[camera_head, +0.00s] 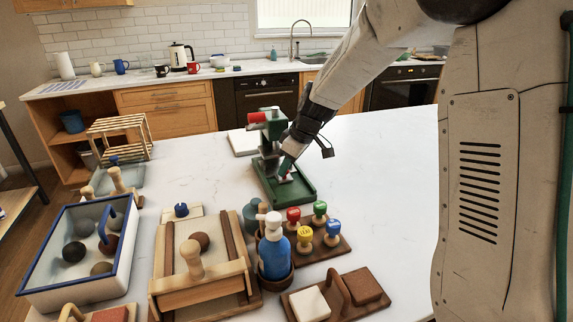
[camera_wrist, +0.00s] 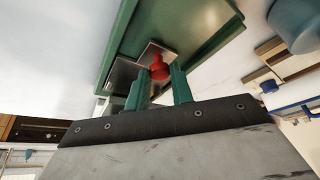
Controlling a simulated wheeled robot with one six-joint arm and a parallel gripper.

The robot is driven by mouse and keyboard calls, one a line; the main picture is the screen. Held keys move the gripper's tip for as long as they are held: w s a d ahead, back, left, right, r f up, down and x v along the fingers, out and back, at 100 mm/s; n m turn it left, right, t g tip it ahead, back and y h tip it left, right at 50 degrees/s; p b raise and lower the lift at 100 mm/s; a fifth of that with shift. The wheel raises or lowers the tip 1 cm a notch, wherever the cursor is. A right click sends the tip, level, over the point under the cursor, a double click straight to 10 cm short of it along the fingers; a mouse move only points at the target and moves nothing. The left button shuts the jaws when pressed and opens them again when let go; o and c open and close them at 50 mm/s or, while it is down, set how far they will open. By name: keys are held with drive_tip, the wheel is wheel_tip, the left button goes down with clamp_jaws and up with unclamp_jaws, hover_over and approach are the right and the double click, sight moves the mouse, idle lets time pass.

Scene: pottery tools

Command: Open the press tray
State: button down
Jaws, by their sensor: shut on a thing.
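The green press (camera_head: 271,127) stands on the white table, with a red part at its top left. Its green base (camera_head: 299,200) extends toward the front. My gripper (camera_head: 288,172) is low over this base, in front of the press column. In the wrist view, the green fingers of my gripper (camera_wrist: 158,84) are shut on a red knob (camera_wrist: 158,67). The knob sits on a silver metal plate (camera_wrist: 124,73), which appears to be the press tray, within the green frame. My wrist partly hides the tray in the head view, and how far it is out cannot be told.
A blue pump bottle (camera_head: 273,255) and several coloured stamps (camera_head: 305,235) stand in front of the press. A wooden tray (camera_head: 172,290) and a blue-rimmed tub (camera_head: 60,298) are at left. A white slab (camera_head: 242,143) lies behind. The table right of the press is clear.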

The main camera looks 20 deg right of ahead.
drive_tip(key=s, duration=1)
drive_tip(key=shift+s, duration=0.1)
drive_tip(key=c, duration=1.2)
unclamp_jaws()
drive_tip(key=v, duration=0.7)
drive_tip(key=shift+r, duration=0.35)
drive_tip(key=shift+d, duration=0.1)
